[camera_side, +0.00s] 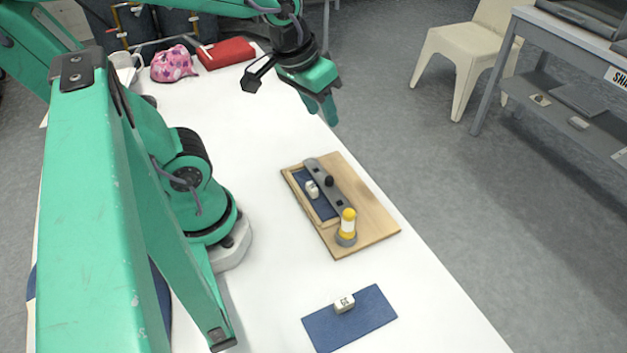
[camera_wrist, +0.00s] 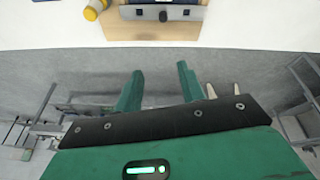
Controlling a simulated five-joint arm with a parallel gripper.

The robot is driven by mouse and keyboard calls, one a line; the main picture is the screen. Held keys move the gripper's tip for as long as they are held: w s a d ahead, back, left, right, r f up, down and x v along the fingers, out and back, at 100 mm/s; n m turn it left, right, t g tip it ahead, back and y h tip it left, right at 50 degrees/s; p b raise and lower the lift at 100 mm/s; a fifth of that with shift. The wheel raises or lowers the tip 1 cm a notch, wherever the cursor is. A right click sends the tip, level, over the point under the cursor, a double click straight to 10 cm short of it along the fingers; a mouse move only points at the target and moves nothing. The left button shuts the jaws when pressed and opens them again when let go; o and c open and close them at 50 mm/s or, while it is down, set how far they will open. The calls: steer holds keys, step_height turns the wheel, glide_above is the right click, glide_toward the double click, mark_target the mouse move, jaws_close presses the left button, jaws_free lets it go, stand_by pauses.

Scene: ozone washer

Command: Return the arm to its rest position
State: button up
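My gripper (camera_side: 322,110) hangs over the far right edge of the white table in the side view, beyond the wooden board and clear of everything. In the wrist view its two green fingers (camera_wrist: 162,78) stand apart with nothing between them, so it is open and empty. My arm reaches out from its base toward the far end of the table.
A labelled white block (camera_side: 344,303) sits on a blue mat (camera_side: 365,318).

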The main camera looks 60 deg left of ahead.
steer(key=shift+s+d+r+m+t, duration=0.1)
steer(key=shift+s+r+m+t, duration=0.3)
steer(key=shift+s+r+m, duration=0.35)
steer(key=shift+s+d+r+m+t, duration=0.1)
steer(key=shift+s+r+m+t, duration=0.45)
steer(key=shift+r, duration=0.4)
